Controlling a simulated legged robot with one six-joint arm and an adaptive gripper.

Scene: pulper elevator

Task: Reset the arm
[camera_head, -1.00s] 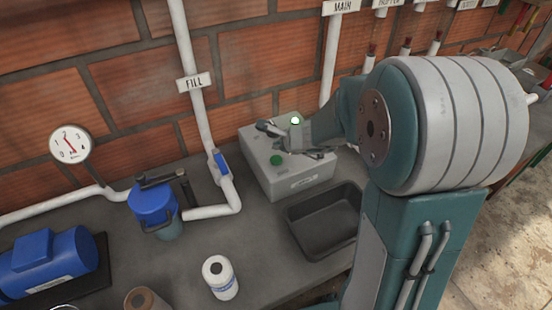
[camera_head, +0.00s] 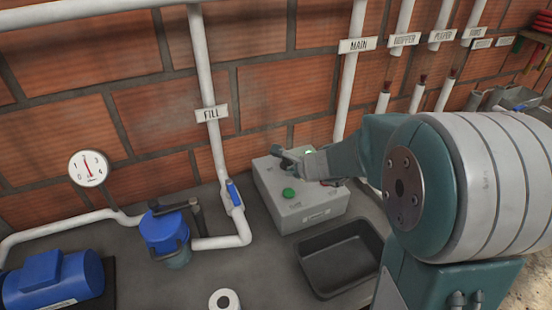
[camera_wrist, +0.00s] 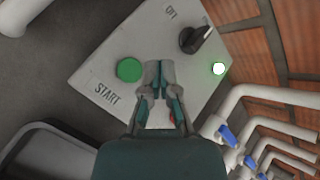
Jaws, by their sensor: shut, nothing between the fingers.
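My gripper (camera_head: 278,157) reaches in from the right over the grey control box (camera_head: 316,213). Its fingers are together and empty. In the wrist view my gripper (camera_wrist: 157,68) hangs over the box face, just right of the green START button (camera_wrist: 130,69). I cannot tell whether the fingers touch the box. The green button also shows in the head view (camera_head: 288,193). A black knob (camera_wrist: 200,38) with an OFF label and a lit lamp (camera_wrist: 218,69) are to the right. A red part is mostly hidden behind the gripper.
A black tray (camera_head: 345,285) lies in front of the box. Left are a white pipe with a blue valve (camera_head: 234,193), a blue-lidded canister (camera_head: 165,232), a blue motor (camera_head: 50,280) and a gauge (camera_head: 89,168). A brick wall with pipes stands behind.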

